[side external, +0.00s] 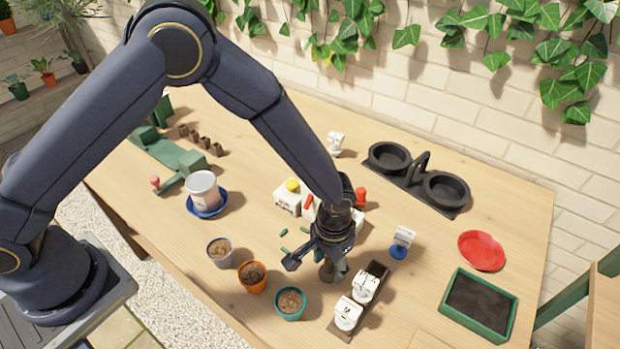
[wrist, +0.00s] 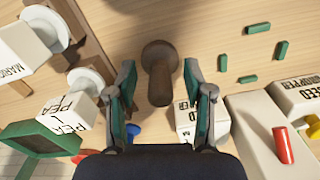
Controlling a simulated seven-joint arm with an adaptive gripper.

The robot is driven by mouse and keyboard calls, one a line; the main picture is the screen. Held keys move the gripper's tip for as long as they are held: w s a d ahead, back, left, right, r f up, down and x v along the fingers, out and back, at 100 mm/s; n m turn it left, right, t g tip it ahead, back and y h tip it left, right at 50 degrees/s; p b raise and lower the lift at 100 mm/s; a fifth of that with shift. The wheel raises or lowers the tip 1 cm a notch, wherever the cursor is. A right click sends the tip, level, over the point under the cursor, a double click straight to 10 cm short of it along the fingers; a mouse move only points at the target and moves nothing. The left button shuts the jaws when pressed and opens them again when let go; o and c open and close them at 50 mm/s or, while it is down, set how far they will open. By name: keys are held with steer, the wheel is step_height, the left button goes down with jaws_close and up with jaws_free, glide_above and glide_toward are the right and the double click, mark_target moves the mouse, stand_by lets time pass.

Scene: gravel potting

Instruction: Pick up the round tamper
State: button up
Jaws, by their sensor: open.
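The round tamper (wrist: 158,88) is a dark brown wooden piece with a round end and a straight shaft. In the wrist view it is at the upper middle, over the bare wooden table. My gripper (wrist: 159,66) is open, with one green-padded finger on each side of the tamper and a visible gap on both sides. In the side external view my gripper (side external: 322,250) is low over the table, and it partly hides the tamper (side external: 333,271) beneath it.
Three pots, grey (side external: 220,252), orange (side external: 252,277) and teal (side external: 289,303), stand left of the gripper. White labelled blocks (side external: 348,313) sit in a dark rack close on the right. A green soil tray (side external: 508,318) and red saucer (side external: 481,250) are farther right.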

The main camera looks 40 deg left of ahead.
steer(key=shift+c, duration=0.2)
jaws_close()
steer(key=shift+r, duration=0.15)
stand_by(0.3)
